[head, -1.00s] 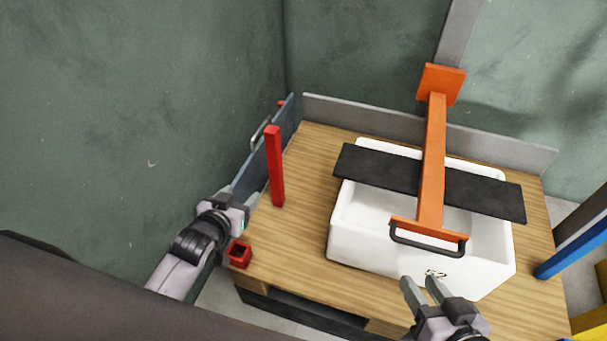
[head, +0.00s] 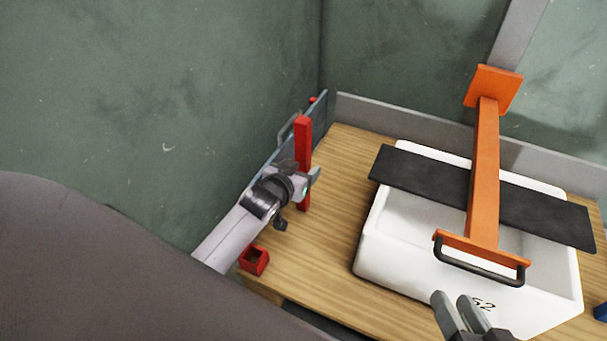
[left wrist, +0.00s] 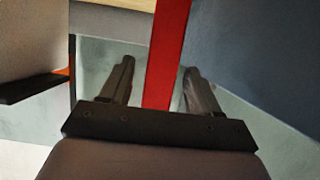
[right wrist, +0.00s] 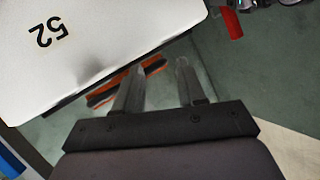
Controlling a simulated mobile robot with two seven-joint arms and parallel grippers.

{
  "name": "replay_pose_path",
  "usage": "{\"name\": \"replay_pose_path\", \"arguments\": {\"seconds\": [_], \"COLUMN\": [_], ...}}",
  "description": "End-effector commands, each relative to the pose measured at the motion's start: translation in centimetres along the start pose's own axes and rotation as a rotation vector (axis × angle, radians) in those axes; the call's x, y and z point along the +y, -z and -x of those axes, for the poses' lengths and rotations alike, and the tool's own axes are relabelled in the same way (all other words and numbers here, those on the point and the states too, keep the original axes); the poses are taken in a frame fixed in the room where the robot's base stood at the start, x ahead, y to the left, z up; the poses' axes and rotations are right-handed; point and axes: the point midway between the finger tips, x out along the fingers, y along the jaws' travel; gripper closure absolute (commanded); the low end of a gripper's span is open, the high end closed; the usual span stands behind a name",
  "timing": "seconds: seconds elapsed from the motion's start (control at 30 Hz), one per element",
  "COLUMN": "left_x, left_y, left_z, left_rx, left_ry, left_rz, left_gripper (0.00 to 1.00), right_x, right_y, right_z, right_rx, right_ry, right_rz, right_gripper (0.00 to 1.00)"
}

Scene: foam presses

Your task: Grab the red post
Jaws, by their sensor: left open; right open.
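The red post (head: 303,135) stands upright near the left edge of the wooden table, beside a blue-grey panel. My left gripper (head: 308,172) is open at the post's middle height and hides part of it. In the left wrist view the post (left wrist: 168,40) runs between the two open fingers (left wrist: 158,68), with gaps showing on both sides. My right gripper (head: 457,300) is open and empty in front of the white tub, away from the post. It also shows open in the right wrist view (right wrist: 158,68).
A small red square socket (head: 254,260) sits at the table's front left corner. A white tub (head: 400,240) marked 52 stands under a black board (head: 420,175) and an orange press arm (head: 484,170) with a black handle. The blue-grey panel (head: 316,125) stands close behind the post.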

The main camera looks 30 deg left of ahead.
Motion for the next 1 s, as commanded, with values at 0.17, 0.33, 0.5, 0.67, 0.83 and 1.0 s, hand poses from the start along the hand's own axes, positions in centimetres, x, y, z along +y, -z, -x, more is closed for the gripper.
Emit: {"name": "replay_pose_path", "arguments": {"seconds": [0.17,0.33,0.5,0.67,0.83,1.0], "left_x": [0.1,0.1,0.1,0.1,0.1,0.1], "left_y": [-0.3,-0.2,-0.1,-0.1,0.0,0.1], "left_z": [-2.3,-2.8,-2.7,-2.7,-2.7,-2.6], "left_rx": [0.001,0.0,0.0,0.0,0.003,0.003], "left_ry": [-0.001,-0.001,-0.001,-0.001,-0.002,-0.002], "left_rz": [-0.002,-0.002,-0.002,-0.002,-0.002,-0.001], "left_gripper": [0.38,0.38,0.38,0.87,1.0,1.0], "right_x": [0.6,0.8,0.8,0.8,0.8,0.7], "right_y": [-0.5,-0.2,-0.2,-0.2,-0.2,-0.1], "right_z": [0.2,0.4,0.5,0.5,0.4,0.5], "right_rx": [0.03,0.041,0.041,0.041,0.041,0.04], "right_ry": [-0.016,-0.026,-0.026,-0.026,-0.026,-0.025], "right_rz": [0.043,0.061,0.062,0.062,0.061,0.06], "right_gripper": [0.6,0.6,0.6,0.6,0.6,0.6]}}
